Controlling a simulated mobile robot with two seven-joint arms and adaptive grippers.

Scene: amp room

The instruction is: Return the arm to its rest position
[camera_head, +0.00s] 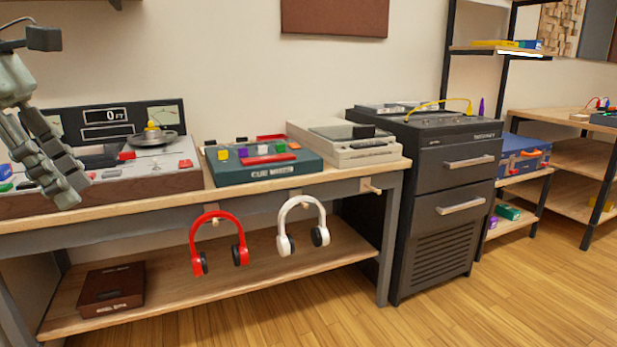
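My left gripper (67,180) comes in at the left edge, its grey fingers pointing down and right in front of the console with the dial (150,137). The fingers overlap from this angle, so I cannot tell whether they are apart or closed. I see no object held in them. The arm behind the gripper is mostly out of the picture, with a dark part at the top left corner. My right gripper is not in view.
The workbench (225,190) also bears a green button box (262,165) and a beige device (345,142). Red headphones (217,215) and white headphones (302,205) hang on its front. A dark cabinet (440,200) stands to the right. The wood floor in front is clear.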

